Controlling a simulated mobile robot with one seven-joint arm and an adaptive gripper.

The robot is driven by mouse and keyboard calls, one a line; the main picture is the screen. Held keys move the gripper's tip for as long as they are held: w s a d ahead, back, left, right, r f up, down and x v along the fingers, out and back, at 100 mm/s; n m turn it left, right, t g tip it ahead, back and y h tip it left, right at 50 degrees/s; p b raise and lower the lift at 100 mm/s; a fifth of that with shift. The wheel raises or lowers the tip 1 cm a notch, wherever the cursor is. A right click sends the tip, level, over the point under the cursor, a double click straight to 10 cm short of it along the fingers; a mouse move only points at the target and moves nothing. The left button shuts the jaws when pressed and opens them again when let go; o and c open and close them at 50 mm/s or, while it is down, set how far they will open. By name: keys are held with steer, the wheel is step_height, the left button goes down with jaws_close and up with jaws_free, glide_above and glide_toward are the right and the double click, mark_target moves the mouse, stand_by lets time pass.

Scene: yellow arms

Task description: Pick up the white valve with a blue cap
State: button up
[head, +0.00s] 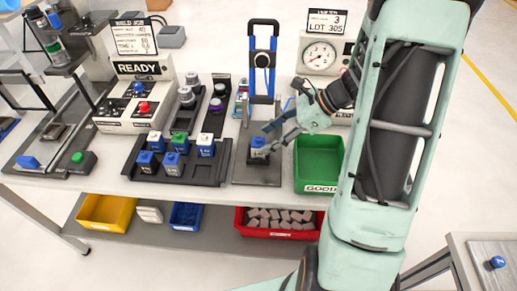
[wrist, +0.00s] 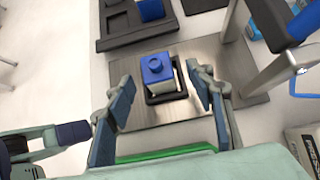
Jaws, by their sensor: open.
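A white valve with a blue cap (wrist: 157,70) stands upright in a black holder on a metal plate (wrist: 130,113). In the head view the same valve (head: 258,143) is on the press fixture's base, partly covered by my fingers. My gripper (wrist: 160,76) is open and empty, with one finger to each side of the valve in the wrist view. In the head view my gripper (head: 268,140) is right at the valve from the right. I see no contact, and the exact height gap is unclear.
A black rack (head: 134,168) with several blue-capped and green-capped valves stands left of the fixture. The blue press frame (head: 276,60) rises behind the plate. A green bin (head: 318,142) stands close on the right. A READY control box (head: 138,95) is at the back left.

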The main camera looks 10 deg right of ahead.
mark_target(262, 140)
steer(key=x, duration=0.4)
steer(key=shift+a+r, duration=0.1)
steer(key=shift+a, duration=0.2)
steer(key=shift+c, duration=0.6)
jaws_close()
steer(key=shift+r, duration=0.15)
